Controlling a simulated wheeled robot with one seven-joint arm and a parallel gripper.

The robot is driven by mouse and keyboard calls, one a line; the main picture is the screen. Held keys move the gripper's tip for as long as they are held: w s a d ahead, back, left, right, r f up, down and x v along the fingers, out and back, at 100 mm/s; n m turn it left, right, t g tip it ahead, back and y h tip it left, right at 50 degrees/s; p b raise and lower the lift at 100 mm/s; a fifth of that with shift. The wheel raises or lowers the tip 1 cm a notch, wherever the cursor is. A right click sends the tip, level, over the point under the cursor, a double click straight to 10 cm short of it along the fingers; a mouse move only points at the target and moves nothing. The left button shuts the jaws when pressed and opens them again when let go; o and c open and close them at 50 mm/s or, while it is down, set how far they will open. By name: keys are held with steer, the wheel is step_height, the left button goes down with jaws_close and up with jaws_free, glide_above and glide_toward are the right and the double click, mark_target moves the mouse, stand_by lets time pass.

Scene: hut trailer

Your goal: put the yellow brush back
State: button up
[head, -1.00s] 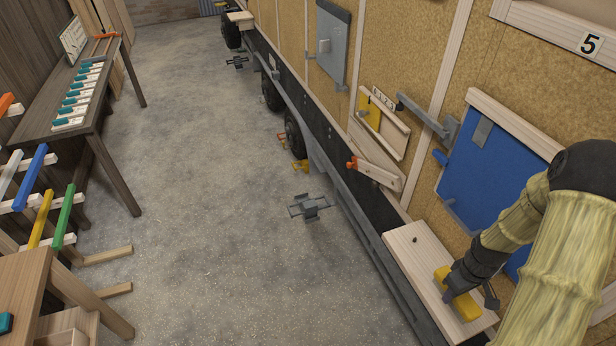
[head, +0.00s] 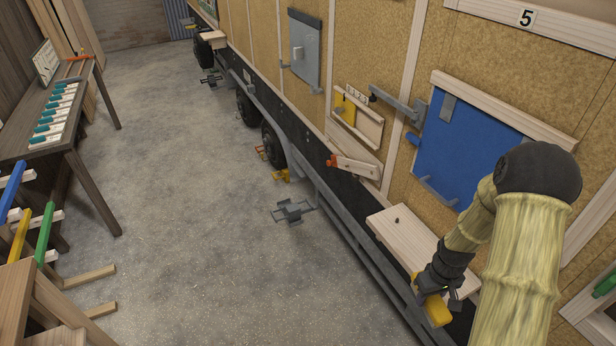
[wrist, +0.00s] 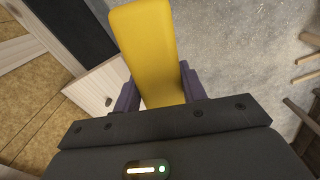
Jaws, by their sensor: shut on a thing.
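The yellow brush (head: 438,312) is in my gripper (head: 430,288), low at the right of the head view. It is just beyond the near end of a pale wooden shelf (head: 400,225) on the trailer side; I cannot tell its exact height. In the wrist view the brush (wrist: 145,42) shows as a long yellow block pointing away from me. The purple fingers of my gripper (wrist: 160,92) are shut on its two sides. Its bristles are not visible.
The shelf has a small dark peg. A blue panel (head: 468,150) with a grey bracket hangs above it. A wooden holder with a yellow panel (head: 345,108) is farther along. A table (head: 75,150) and a wooden rack stand left. The floor between is mostly open.

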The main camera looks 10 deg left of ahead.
steer(key=w+a+f+m+b, duration=0.1)
steer(key=a+f+m+b, duration=0.3)
steer(key=f+b, duration=0.3)
steer(key=shift+w+a+f+m+b, duration=0.2)
steer(key=shift+w+f+m+b, duration=0.2)
steer(key=shift+f+m, duration=0.25)
steer(key=shift+r, duration=0.1)
